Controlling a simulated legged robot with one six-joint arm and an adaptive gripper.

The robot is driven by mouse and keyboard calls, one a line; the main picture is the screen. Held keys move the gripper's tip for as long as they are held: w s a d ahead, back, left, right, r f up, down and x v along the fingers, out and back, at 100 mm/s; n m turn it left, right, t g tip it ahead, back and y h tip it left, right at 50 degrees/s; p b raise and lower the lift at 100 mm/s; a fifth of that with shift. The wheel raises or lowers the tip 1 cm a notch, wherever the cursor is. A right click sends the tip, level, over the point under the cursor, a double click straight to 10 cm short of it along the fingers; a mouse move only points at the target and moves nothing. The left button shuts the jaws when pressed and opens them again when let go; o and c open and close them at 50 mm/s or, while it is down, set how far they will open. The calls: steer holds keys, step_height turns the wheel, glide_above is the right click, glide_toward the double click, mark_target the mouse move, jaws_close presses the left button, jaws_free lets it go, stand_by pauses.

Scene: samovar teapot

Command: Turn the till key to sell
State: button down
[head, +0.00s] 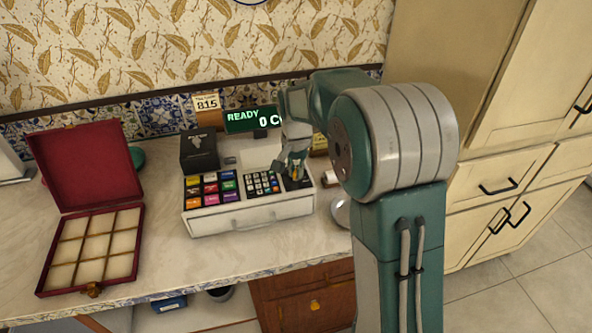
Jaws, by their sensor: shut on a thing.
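The white till (249,217) stands on the counter against the tiled wall. It has coloured keys (210,188) on the left and a black number pad (262,184) in the middle. Its green display (250,119) reads "READY" and "0 C". My gripper (294,172) points down over the right end of the till, just right of the number pad. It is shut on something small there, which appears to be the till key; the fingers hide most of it. I cannot tell which way the key is turned.
An open red box (93,246) with empty compartments lies at the left. A black printer-like block (199,151) sits on the till's back left. A round metal dish (341,213) is right of the till, partly behind my arm. Bare counter (165,262) lies in front.

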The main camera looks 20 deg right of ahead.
steer(key=shift+m, duration=0.7)
steer(key=shift+f, duration=0.1)
steer(key=c, duration=0.8)
jaws_free()
steer(key=shift+a, duration=0.1)
steer(key=shift+o, duration=0.2)
step_height(320, 180, up, 12)
steer(key=shift+a, duration=0.1)
